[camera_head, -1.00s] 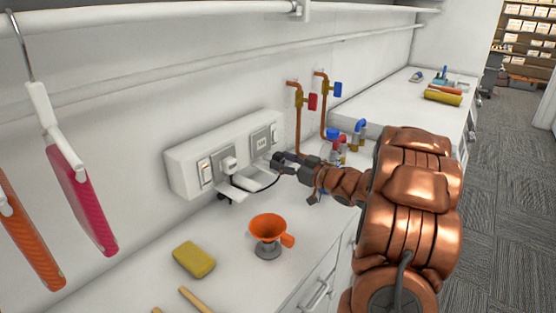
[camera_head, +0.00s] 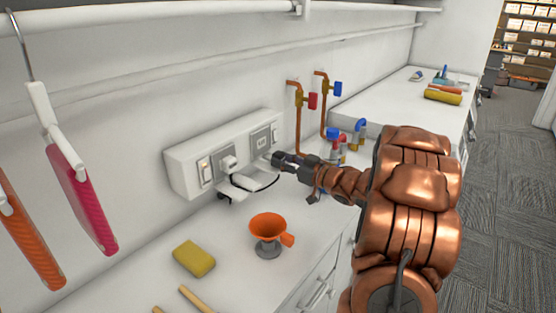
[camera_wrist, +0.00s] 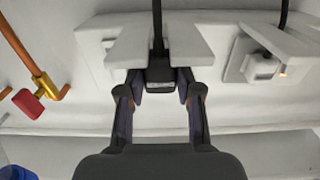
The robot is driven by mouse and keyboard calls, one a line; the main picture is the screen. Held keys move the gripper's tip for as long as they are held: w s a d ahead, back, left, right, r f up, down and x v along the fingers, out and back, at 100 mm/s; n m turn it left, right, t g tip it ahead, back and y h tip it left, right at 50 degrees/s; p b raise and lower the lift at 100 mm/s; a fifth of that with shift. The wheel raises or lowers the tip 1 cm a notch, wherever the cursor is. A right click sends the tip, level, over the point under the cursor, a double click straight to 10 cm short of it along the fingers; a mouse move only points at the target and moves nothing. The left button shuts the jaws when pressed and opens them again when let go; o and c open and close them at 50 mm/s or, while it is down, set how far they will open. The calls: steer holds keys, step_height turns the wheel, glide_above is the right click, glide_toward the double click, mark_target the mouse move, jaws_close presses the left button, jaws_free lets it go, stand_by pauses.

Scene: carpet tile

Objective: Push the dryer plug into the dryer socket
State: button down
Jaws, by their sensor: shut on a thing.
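The socket panel (camera_head: 180,168) is a white box along the back wall. A socket plate (camera_head: 262,140) sits at its right end, and a white plug (camera_head: 229,163) sits in the plate further left. My gripper (camera_head: 279,159) is just in front of the panel's right end. In the wrist view my gripper (camera_wrist: 160,88) is shut on a small dark plug (camera_wrist: 160,72), which has a black cord (camera_wrist: 157,25). Its front face and prongs are hidden, and I cannot tell whether it touches the socket. The white plug also shows in the wrist view (camera_wrist: 263,66).
White flat pieces (camera_wrist: 190,45) flank the cord. An orange funnel (camera_head: 268,226) and a yellow sponge (camera_head: 194,259) are on the counter. Copper pipes with a red tap (camera_head: 312,101) and a blue tap (camera_head: 338,89) are right of the panel. Brushes (camera_head: 82,200) hang at left.

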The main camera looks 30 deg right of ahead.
mark_target(282, 154)
steer(key=shift+r, duration=0.2)
steer(key=shift+r+p, duration=1.4)
steer(key=shift+r, duration=0.15)
steer(key=shift+w, duration=0.2)
steer(key=shift+p+x, duration=0.3)
steer(key=shift+x, duration=1.4)
steer(key=shift+p, duration=0.45)
stand_by(0.7)
steer(key=shift+w+a, duration=0.3)
steer(key=shift+w, duration=0.3)
stand_by(0.5)
steer(key=c, duration=0.7)
jaws_free()
